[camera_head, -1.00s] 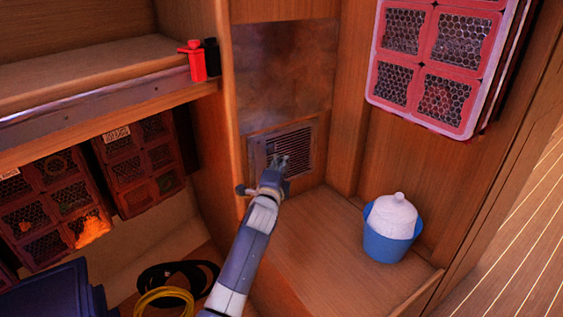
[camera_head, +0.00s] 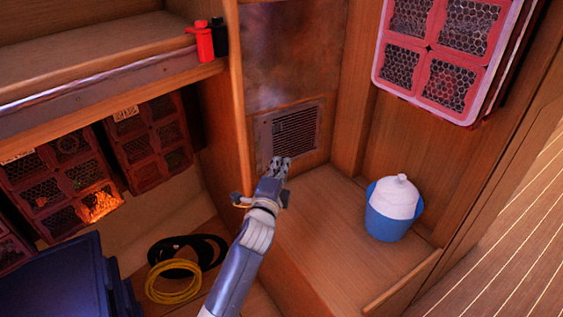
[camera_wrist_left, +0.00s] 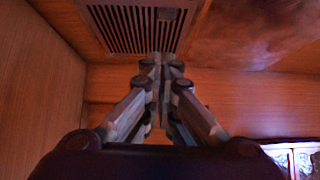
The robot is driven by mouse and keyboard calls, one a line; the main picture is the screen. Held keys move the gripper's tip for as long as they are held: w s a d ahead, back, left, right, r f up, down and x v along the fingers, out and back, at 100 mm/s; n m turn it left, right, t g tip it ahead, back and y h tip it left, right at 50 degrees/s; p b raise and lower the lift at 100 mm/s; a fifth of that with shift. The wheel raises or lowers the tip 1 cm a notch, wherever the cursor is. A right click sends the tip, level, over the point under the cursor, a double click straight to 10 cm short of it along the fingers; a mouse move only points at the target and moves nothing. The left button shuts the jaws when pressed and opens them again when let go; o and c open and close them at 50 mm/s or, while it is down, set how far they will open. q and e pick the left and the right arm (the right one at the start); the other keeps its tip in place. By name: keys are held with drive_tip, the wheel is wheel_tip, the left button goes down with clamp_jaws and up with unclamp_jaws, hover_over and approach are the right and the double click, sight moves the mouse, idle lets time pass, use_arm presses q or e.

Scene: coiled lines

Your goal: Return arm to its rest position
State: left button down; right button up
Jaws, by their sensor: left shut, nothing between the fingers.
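My left gripper (camera_head: 281,163) reaches in from the bottom of the head view, in front of the wooden wall and a little below the vent grille (camera_head: 294,132). Its fingers are together and hold nothing. In the left wrist view the fingers of my left gripper (camera_wrist_left: 161,62) meet just under the slatted vent (camera_wrist_left: 135,28). I cannot tell from the views whether the fingertips touch anything. My right gripper is in neither view.
A blue and white tub (camera_head: 392,208) stands on the wooden ledge to the right. A red mesh crate (camera_head: 441,50) hangs above it. Yellow (camera_head: 173,291) and black (camera_head: 215,243) coils lie at lower left beside a blue box (camera_head: 58,281). Red and black items (camera_head: 205,41) sit at the shelf edge.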

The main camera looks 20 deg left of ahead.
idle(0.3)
